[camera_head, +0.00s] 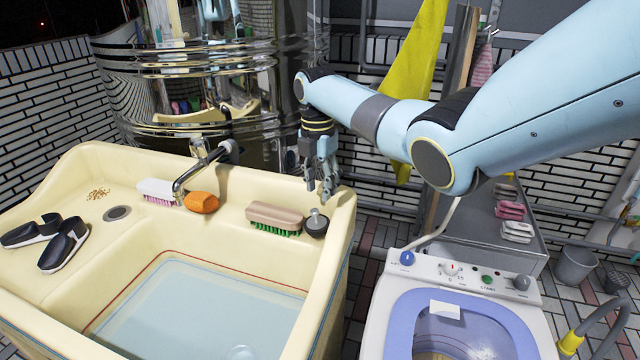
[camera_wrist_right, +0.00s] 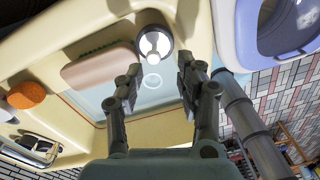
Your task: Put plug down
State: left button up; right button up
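The plug (camera_head: 316,223) is a small dark round piece with a knob on top. It stands on the right end of the cream sink's (camera_head: 130,235) back ledge. In the wrist view the plug (camera_wrist_right: 153,42) has a pale, shiny middle and lies beyond my fingertips. My right gripper (camera_head: 321,190) points down just above and behind the plug. Its fingers (camera_wrist_right: 158,82) are spread with nothing between them, and a gap shows between them and the plug. A round drain (camera_head: 240,352) shows at the bottom of the water-filled basin. My left gripper is not in view.
A brush with green bristles (camera_head: 274,217) lies left of the plug. An orange soap (camera_head: 201,202), a faucet (camera_head: 190,175), a pink-white brush (camera_head: 158,190) and black slippers (camera_head: 55,240) are farther left. A washing machine (camera_head: 470,280) stands to the right.

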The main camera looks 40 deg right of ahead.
notch_tip(320, 180, up, 13)
jog(key=shift+w+r, duration=0.15)
jog(key=shift+w, duration=0.1)
dwell(0.3)
dwell(0.5)
